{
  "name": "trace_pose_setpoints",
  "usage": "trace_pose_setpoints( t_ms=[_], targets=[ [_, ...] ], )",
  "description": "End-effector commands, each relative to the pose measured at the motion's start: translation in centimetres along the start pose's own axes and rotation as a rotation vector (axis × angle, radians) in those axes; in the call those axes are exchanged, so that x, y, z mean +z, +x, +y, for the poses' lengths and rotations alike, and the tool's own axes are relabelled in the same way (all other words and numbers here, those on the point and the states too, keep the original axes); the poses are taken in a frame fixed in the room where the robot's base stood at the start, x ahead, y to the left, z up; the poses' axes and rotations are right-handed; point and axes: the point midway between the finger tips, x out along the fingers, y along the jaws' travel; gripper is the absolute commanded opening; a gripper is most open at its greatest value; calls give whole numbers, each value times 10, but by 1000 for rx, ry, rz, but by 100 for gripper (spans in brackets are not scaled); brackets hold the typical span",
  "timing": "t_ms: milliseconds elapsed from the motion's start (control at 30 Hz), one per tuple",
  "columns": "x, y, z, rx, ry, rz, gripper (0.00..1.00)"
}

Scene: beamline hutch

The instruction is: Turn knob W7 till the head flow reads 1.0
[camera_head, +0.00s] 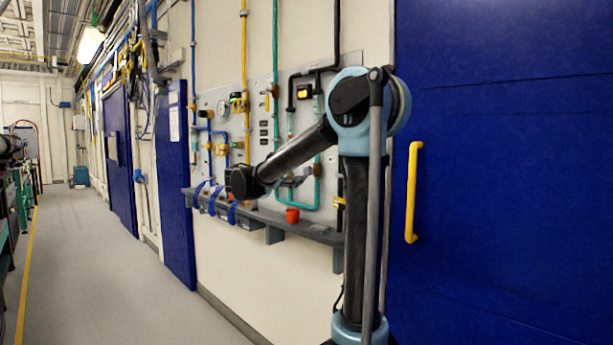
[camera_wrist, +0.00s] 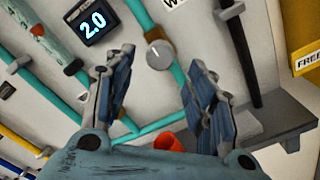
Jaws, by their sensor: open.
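In the wrist view a round grey knob (camera_wrist: 160,53) with a pale mark sits on a teal pipe, beneath a label cut off at the top edge after a "W". My gripper (camera_wrist: 160,66) is open, with one finger on each side of the knob in the picture. The knob appears beyond the fingertips, and nothing is held. I cannot tell the exact gap. In the head view my arm hides the knob and most of my gripper.
A red-orange cup (camera_head: 292,215) stands on a grey shelf (camera_head: 318,233) under the panel; the cup also shows in the wrist view (camera_wrist: 168,142). Teal pipes and a dark upright bar (camera_wrist: 242,55) are close by. A blue door with a yellow handle (camera_head: 413,192) is at right.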

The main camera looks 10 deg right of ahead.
Motion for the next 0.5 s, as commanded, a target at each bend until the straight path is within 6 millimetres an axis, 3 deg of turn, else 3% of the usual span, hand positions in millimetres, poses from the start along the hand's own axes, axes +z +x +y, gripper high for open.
trace_pose_setpoints(
  t_ms=[300, 500],
  targets=[
    [0, 48, 0, -2, 0, -2, 50],
    [0, 65, 0, -1, 0, -1, 50]
  ],
)
